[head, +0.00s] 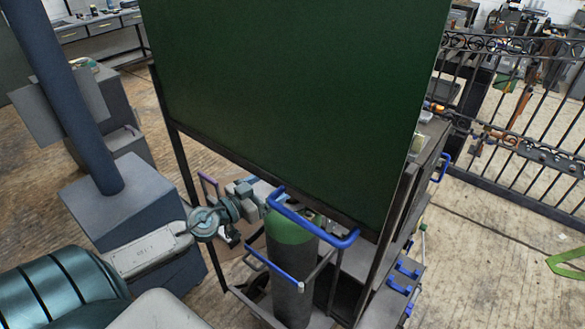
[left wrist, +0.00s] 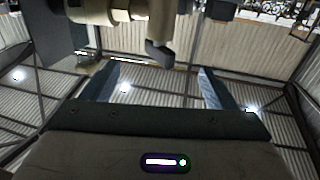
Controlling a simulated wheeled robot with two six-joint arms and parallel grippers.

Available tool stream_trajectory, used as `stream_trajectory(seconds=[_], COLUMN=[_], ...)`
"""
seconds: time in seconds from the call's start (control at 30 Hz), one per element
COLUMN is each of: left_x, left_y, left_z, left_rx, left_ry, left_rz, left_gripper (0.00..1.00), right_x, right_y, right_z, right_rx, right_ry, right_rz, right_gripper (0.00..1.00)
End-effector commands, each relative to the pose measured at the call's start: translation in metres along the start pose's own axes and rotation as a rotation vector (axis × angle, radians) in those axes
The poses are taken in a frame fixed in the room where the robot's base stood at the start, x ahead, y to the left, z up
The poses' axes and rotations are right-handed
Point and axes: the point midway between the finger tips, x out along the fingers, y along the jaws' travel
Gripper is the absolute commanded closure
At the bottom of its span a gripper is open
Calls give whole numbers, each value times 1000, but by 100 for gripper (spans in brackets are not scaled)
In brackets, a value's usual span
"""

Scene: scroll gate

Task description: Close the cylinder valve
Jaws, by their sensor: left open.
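A gas cylinder with a green shoulder (head: 287,250) and a dark body stands upright in a cart with blue handles (head: 310,222). Its valve is not clear in the head view; a blue handle crosses in front of the cylinder's top. My left arm reaches in from the left, its wrist just left of the cylinder top. My left gripper (left wrist: 158,68) is open in the left wrist view, with nothing held between its fingers. A grey knob-like part (left wrist: 160,52) shows just beyond the gap; I cannot tell what it belongs to. My right gripper is not seen.
A large green panel (head: 290,90) on a dark frame stands behind and above the cylinder, close to my left wrist. A blue-grey post on a block (head: 115,210) is at left. A metal gate (head: 520,140) stands at right; wooden floor is open there.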

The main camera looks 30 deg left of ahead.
Motion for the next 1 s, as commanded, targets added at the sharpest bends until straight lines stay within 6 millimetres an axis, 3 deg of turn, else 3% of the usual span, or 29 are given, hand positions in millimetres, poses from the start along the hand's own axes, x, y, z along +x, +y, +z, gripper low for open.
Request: stream_trajectory(seconds=[0.03, 0.2, 0.53, 0.97, 1.0], left_x=[4, 19, 61, 70, 70], left_y=[0, 2, 2, 2, 2], left_z=[-6, -4, 0, 1, 1], left_rx=[-4, -8, -4, -3, -3], left_ry=[3, -2, -1, -5, -5], left_rz=[-4, -1, 0, 2, 2], left_gripper=[20, 20, 20, 20, 24], right_x=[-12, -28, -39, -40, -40], right_y=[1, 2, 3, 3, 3], right_z=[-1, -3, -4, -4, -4], right_rx=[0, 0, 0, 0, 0], right_ry=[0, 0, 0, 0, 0], right_rz=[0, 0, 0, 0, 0], right_gripper=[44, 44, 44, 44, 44])
